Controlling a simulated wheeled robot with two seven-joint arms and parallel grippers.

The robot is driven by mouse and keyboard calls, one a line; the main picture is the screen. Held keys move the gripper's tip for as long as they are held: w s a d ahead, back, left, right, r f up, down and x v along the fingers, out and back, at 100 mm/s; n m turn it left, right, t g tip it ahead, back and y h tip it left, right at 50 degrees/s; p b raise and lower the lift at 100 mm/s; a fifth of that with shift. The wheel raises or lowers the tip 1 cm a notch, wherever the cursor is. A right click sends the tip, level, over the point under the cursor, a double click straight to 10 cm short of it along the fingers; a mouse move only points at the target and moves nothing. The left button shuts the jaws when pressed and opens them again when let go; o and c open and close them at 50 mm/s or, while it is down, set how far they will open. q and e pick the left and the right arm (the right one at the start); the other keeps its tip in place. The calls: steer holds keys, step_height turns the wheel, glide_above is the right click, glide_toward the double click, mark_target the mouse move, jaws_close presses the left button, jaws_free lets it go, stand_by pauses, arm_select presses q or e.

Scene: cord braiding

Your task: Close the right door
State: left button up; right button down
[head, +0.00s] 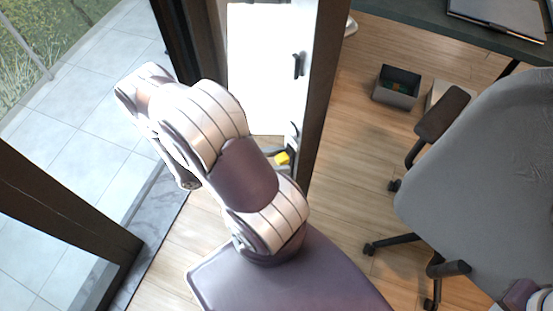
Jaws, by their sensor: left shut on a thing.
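The right door (318,85) shows as a brown-framed panel standing at an angle at top centre. A dark upright handle (297,65) shows against the bright white area beside its frame. My left arm reaches up from the bottom centre and bends over. My left gripper (286,153), partly hidden behind the arm, is low beside the door's brown edge, with a yellow piece near it. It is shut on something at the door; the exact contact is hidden. My right gripper is out of view.
A dark-framed door panel (60,210) stands at lower left, with the doorway threshold and outdoor tiles (85,110) beyond. A grey office chair (480,170) fills the right. A grey bin (397,88) sits on the wooden floor below a dark desk (440,20).

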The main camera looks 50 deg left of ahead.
arm_select(q)
steer(key=shift+d, duration=0.4)
steer(key=shift+o, duration=0.2)
steer(key=shift+s+a, duration=0.1)
steer(key=shift+s, duration=0.1)
steer(key=shift+o, duration=0.3)
steer(key=s+a+m+g+h+b, duration=0.1)
steer(key=s+a+m+h+b, duration=0.1)
steer(key=s, duration=1)
steer(key=shift+s+a+g+h+b, duration=0.3)
steer(key=shift+a+h, duration=0.2)
steer(key=shift+a, duration=0.55)
steer(key=shift+o, duration=0.4)
steer(key=shift+s, duration=0.25)
steer(key=o, duration=0.9)
steer(key=shift+o, duration=0.3)
steer(key=shift+s+d+r, duration=0.1)
steer(key=shift+d+r, duration=0.05)
steer(key=shift+r, duration=0.05)
steer(key=shift+a+f, duration=0.1)
steer(key=shift+a, duration=0.1)
